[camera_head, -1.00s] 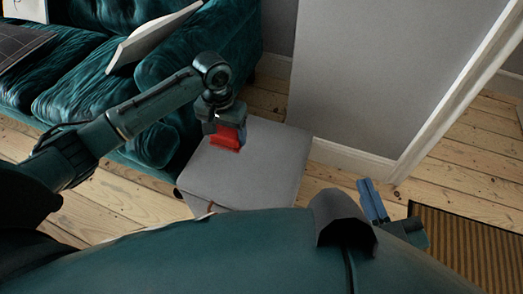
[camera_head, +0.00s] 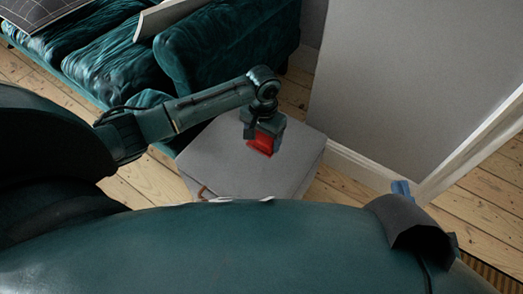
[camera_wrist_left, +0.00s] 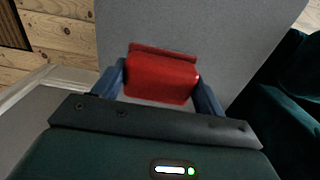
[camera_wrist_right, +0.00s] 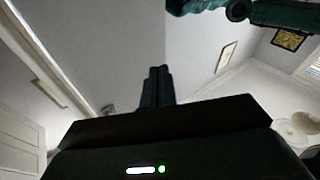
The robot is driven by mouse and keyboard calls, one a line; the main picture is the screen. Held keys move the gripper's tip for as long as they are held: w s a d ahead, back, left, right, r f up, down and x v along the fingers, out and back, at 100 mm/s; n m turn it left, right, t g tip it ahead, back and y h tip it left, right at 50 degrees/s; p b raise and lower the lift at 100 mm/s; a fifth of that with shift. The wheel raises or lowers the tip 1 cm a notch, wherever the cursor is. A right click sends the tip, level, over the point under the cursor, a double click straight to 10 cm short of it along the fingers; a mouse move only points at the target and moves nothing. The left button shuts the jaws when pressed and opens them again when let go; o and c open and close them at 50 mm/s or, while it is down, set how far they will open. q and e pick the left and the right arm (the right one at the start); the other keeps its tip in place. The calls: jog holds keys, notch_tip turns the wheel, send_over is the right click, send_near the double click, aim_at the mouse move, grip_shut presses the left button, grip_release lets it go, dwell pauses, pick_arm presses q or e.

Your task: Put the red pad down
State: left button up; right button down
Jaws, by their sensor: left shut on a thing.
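The red pad (camera_head: 262,144) is held in my left gripper (camera_head: 264,130), over the right part of a grey, square-topped ottoman (camera_head: 215,170). In the left wrist view the red pad (camera_wrist_left: 160,78) sits between the two blue fingers, with the ottoman's grey top (camera_wrist_left: 215,30) behind it. I cannot tell whether the pad touches the top. My right gripper (camera_head: 402,188) is mostly hidden behind my body in the head view. In the right wrist view its fingers (camera_wrist_right: 157,85) are together with nothing visible between them.
A teal velvet sofa (camera_head: 225,55) stands beyond the ottoman, close to my left arm. A grey wall (camera_head: 420,80) with a white skirting board rises at the right. The ottoman's top is otherwise bare. Floorboards (camera_head: 155,182) show at the left.

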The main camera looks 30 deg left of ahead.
pick_arm(q)
notch_tip(320, 180, down, 8)
jog(key=b, duration=0.3)
jog(key=shift+r, duration=0.2)
pick_arm(e)
jog(key=shift+a+m+y, duration=0.3)
jog(key=shift+a+m, duration=0.05)
jog(key=shift+m, duration=0.05)
pick_arm(q)
jog(key=shift+f, duration=0.1)
pick_arm(e)
jog(key=shift+w, duration=0.1)
pick_arm(q)
jog(key=o, duration=0.9)
pick_arm(e)
jog(key=shift+f, duration=0.15)
